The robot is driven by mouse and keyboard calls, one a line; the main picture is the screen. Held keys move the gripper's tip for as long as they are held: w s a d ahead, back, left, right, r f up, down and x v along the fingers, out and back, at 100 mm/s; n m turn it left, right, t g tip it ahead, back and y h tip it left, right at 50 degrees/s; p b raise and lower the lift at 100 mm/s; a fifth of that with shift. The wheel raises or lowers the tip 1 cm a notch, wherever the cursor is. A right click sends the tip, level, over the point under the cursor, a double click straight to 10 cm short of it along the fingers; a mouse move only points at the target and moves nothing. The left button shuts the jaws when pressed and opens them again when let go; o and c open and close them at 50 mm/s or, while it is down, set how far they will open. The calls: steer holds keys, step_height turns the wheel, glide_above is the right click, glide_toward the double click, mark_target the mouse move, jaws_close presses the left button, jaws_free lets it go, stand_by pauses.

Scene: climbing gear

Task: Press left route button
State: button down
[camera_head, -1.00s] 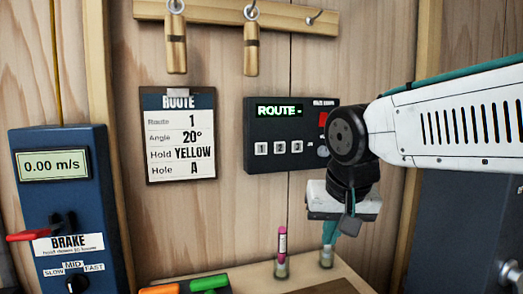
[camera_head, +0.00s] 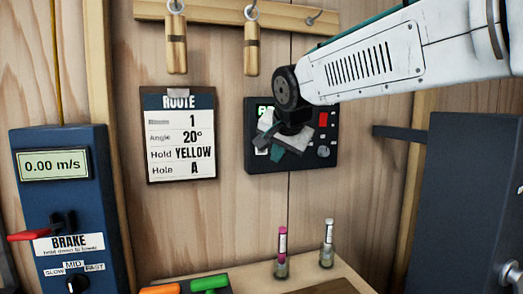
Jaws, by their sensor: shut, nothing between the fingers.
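The black route panel (camera_head: 292,164) is on the wooden wall, with its display mostly covered by my arm. My gripper (camera_head: 268,138) is in front of the panel's left half, with its fingers shut and empty. Part of the left route button (camera_head: 262,151) shows as a pale patch just below the fingers. The middle and right number buttons are hidden behind my gripper. I cannot tell whether the fingers touch the left button.
A red button (camera_head: 323,119) and a round knob (camera_head: 323,151) are on the panel's right side. A blue brake box (camera_head: 66,235) stands far left. Two small tubes (camera_head: 282,250) (camera_head: 327,247) stand on the shelf below.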

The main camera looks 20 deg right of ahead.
glide_toward(263, 154)
steer(key=shift+s+f+x, duration=0.15)
steer(key=shift+x, duration=0.7)
steer(key=shift+s+f+x, duration=0.1)
steer(key=shift+x, duration=0.75)
steer(key=shift+s+f+x, duration=0.15)
steer(key=shift+x, duration=0.65)
steer(key=shift+w, duration=0.45)
steer(key=shift+w, duration=0.35)
stand_by(0.5)
steer(key=shift+s, duration=0.8)
steer(key=shift+s, duration=0.1)
steer(key=shift+s, duration=2.4)
